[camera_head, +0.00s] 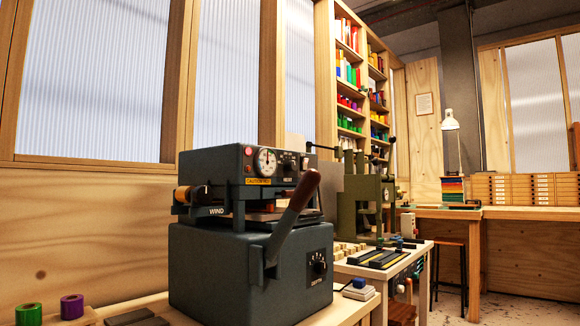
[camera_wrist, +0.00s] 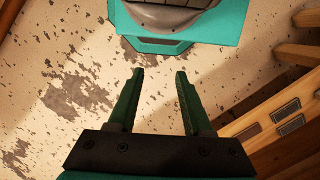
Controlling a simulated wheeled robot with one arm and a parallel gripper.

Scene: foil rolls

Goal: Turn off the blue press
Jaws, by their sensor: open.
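The dark blue-grey press (camera_head: 225,265) stands on a wooden bench in the head view. Its upper part carries a round gauge (camera_head: 265,162), a small pink lamp or button (camera_head: 249,151) and small controls (camera_head: 304,163) right of the gauge, too small to read. A lever with a brown handle (camera_head: 303,190) slants up across its front. A black knob (camera_head: 318,264) is on its lower right face. My gripper (camera_wrist: 160,72) is open and empty in the wrist view, over the floor. The press is not in the wrist view, and my gripper is not in the head view.
A green press (camera_head: 360,205) stands behind on the right. Foil rolls, green (camera_head: 29,314) and purple (camera_head: 72,307), sit at lower left. A side table (camera_head: 385,270) holds dark tools. A stool (camera_head: 450,243) and long bench (camera_head: 525,213) are farther back.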

